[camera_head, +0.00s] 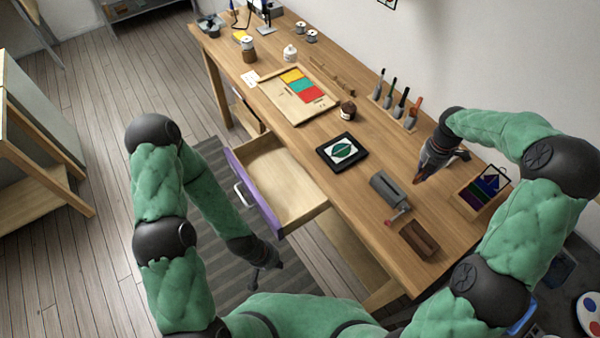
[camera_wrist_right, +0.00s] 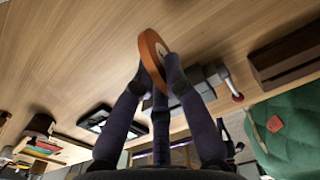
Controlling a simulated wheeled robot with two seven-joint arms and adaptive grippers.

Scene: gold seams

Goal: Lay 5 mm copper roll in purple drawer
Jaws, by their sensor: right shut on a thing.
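The copper roll (camera_wrist_right: 151,57), an orange-brown disc with a pale centre, is held between the fingertips of my right gripper (camera_wrist_right: 160,80). In the head view this gripper (camera_head: 424,176) is over the right part of the workbench, and only a small orange bit of the roll shows under it. The purple drawer (camera_head: 250,192) is pulled out from the bench's front, left of my right gripper. Its pale wooden inside looks empty. My left gripper (camera_head: 268,278) hangs low in front of the bench, below the drawer in the picture; its fingers are too small to read.
A tool rack (camera_head: 393,114) stands behind; a small crate (camera_head: 478,198) is at right.

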